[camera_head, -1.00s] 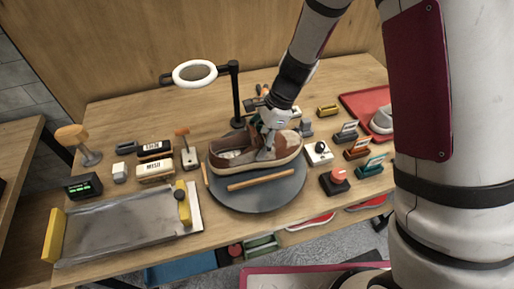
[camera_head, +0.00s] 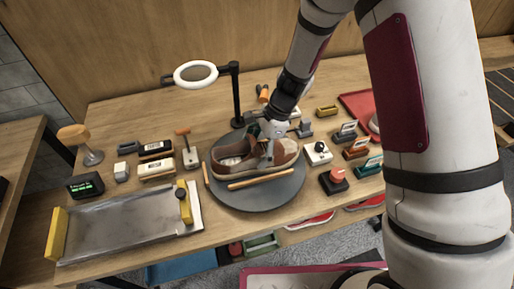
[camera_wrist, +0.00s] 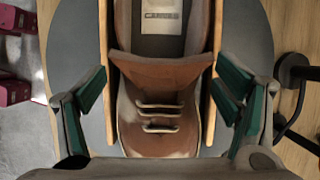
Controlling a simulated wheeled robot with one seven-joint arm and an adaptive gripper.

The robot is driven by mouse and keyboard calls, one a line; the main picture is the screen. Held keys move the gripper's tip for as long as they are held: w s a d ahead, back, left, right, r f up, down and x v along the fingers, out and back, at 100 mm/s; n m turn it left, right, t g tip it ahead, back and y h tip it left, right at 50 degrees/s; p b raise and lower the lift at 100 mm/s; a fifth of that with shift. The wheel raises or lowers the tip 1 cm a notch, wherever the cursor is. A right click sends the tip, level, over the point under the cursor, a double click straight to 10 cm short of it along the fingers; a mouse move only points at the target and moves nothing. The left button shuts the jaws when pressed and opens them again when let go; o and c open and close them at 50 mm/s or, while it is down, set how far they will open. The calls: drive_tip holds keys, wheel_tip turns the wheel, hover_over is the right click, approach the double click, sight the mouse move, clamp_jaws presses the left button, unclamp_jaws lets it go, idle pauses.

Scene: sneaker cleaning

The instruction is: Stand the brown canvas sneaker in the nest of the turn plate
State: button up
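The brown canvas sneaker (camera_head: 232,163) stands upright on the dark round turn plate (camera_head: 286,197), its toe to the right. In the wrist view the sneaker (camera_wrist: 158,72) lies between the two wooden rails (camera_wrist: 211,100) of the nest. The front rail (camera_head: 258,180) runs along its near side; the far rail is hidden by the shoe in the head view. My gripper (camera_head: 269,156) is over the front half of the shoe. In the wrist view its green-padded fingers (camera_wrist: 162,84) are spread wide on either side, with gaps to the shoe and rails.
A ring lamp (camera_head: 195,74) on a black post stands behind the plate. Brushes and blocks (camera_head: 156,168) lie left, beside a metal tray (camera_head: 125,225). A red-button box (camera_head: 335,180) and several coloured card holders (camera_head: 368,166) stand close on the right.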

drive_tip(key=b+v, duration=0.1)
drive_tip(key=v, duration=1.1)
drive_tip(key=shift+r, duration=0.2)
drive_tip(key=s+d+r+n+t+h, duration=0.2)
drive_tip(key=s+d+r+n+t, duration=0.1)
drive_tip(key=s+d+r+n, duration=0.4)
drive_tip(key=s+d+r+n+t+h, duration=0.2)
drive_tip(key=s+d+r+n, duration=0.5)
drive_tip(key=s+r, duration=0.6)
drive_tip(key=shift+s+n+t, duration=0.25)
drive_tip(key=shift+n+t, duration=0.15)
drive_tip(key=shift+t, duration=0.5)
drive_tip(key=shift+a, duration=0.1)
